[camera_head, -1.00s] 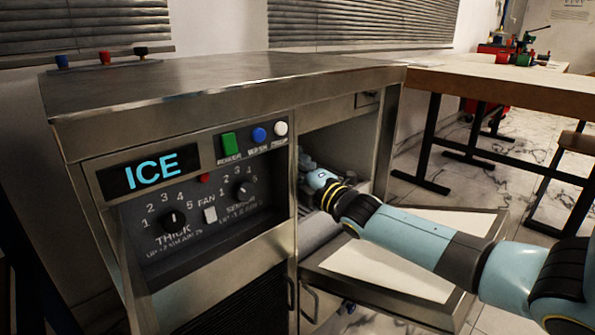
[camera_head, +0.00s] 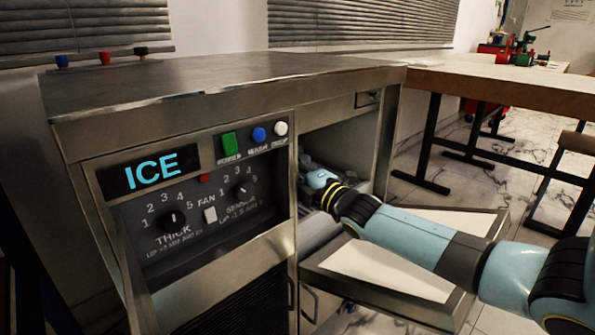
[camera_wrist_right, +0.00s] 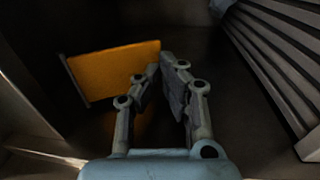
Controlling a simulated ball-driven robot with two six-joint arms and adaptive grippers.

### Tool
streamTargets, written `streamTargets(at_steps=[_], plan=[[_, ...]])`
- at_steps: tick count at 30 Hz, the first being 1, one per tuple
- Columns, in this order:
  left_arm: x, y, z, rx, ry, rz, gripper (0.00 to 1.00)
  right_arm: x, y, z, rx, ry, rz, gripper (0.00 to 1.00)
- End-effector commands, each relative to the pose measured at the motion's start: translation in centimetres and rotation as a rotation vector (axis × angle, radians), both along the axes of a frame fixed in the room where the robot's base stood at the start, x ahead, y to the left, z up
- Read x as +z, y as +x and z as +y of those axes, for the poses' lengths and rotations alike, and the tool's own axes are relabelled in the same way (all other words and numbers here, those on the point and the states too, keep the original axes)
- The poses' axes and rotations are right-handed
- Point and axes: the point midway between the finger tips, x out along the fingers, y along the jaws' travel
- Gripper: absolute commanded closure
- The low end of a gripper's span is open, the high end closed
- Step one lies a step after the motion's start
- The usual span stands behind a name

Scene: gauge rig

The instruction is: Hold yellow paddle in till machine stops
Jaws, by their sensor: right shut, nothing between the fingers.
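The yellow paddle (camera_wrist_right: 113,72) is a flat orange-yellow plate inside the machine, left of centre in the right wrist view. My right gripper (camera_wrist_right: 163,68) is shut with nothing between its fingers. Its fingertips are at the paddle's right end; I cannot tell whether they press on it. In the head view my right gripper (camera_head: 308,168) reaches into the open bay of the steel machine (camera_head: 230,90), and the paddle is hidden there. The machine's display (camera_head: 150,172) reads ICE in lit cyan letters. My left gripper is not in view.
The bay's hinged door (camera_head: 390,265) is swung down below my right arm. A ribbed grey part (camera_wrist_right: 275,65) runs along the right in the wrist view. Green, blue and white buttons (camera_head: 259,135) sit on the panel. A table (camera_head: 500,85) stands at the right.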

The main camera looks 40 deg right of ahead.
Motion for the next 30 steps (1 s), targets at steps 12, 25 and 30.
streamTargets(at_steps=[12,25,30], plan=[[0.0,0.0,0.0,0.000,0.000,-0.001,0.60,0.0,0.0,0.0,0.000,0.000,-0.001,1.00],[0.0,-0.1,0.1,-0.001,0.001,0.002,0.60,-0.1,-0.4,0.0,0.001,0.000,0.000,1.00],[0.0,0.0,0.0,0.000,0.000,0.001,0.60,-0.5,-2.9,-0.2,0.002,-0.001,0.003,1.00]])
